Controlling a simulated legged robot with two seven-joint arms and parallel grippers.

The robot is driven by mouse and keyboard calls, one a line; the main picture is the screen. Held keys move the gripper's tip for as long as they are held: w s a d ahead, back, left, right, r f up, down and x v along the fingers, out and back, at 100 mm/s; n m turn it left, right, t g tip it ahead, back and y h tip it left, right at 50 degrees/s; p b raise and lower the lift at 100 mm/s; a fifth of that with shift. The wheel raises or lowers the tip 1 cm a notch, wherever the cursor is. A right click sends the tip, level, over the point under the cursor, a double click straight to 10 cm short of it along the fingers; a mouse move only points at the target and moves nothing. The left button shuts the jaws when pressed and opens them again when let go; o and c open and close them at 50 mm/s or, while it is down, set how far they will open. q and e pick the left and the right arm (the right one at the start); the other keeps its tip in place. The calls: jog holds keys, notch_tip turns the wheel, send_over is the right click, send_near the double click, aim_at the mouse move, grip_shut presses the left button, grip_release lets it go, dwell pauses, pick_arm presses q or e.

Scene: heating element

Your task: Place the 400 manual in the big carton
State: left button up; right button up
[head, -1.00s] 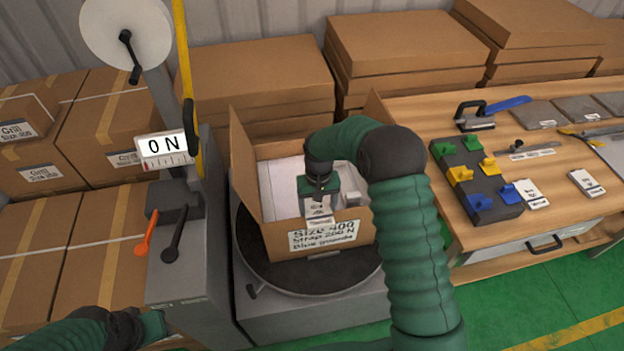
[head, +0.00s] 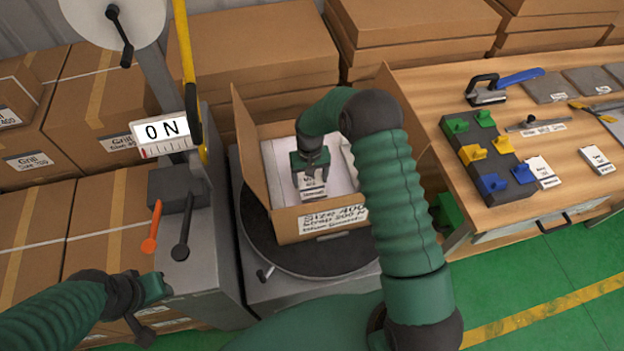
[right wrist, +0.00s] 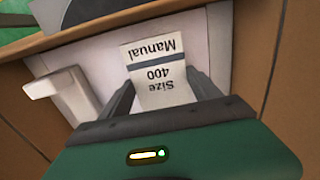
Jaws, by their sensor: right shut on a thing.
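The 400 manual (head: 313,187) is a small white booklet with a dark stripe. In the right wrist view the manual (right wrist: 157,72) reads "Size 400 Manual" upside down. My right gripper (head: 311,174) is shut on it, with one dark finger at each side in the right wrist view. It holds the manual inside the open big carton (head: 288,226), over a white panel (right wrist: 213,50). I cannot tell whether the manual touches the panel. The carton's front label reads "Size 400". My left gripper (head: 155,290) is at the lower left, away from the carton; its jaws are unclear.
The carton stands on a dark turntable (head: 262,240). A grey strapping machine (head: 205,255) with a "0 N" display (head: 160,135) is on the left. The wooden table (head: 430,95) on the right bears two other manuals (head: 543,171) (head: 596,159). Stacked cartons stand behind.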

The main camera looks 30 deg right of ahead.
aim_at(310, 181)
jog(key=f, duration=0.3)
jog(key=shift+a+f, duration=0.2)
jog(key=shift+f, duration=0.15)
jog(key=shift+d, duration=0.2)
jog(key=o, duration=1.4)
jog(key=shift+d, duration=0.15)
jog(key=shift+a, duration=0.2)
notch_tip(310, 181, up, 13)
jog(key=s+a+r+n+t, duration=0.1)
jog(key=s+a+r, duration=0.1)
jog(key=s, duration=0.4)
jog(key=s+a+r+n, duration=0.1)
jog(key=s+a+r, duration=0.1)
jog(key=s, duration=0.5)
jog(key=s+a+r+n+t, duration=0.1)
jog(key=s+a+r, duration=0.1)
jog(key=s, duration=0.4)
jog(key=shift+s+a+r+t, duration=0.3)
jog(key=shift+s+a+r, duration=0.1)
jog(key=shift+a, duration=0.1)
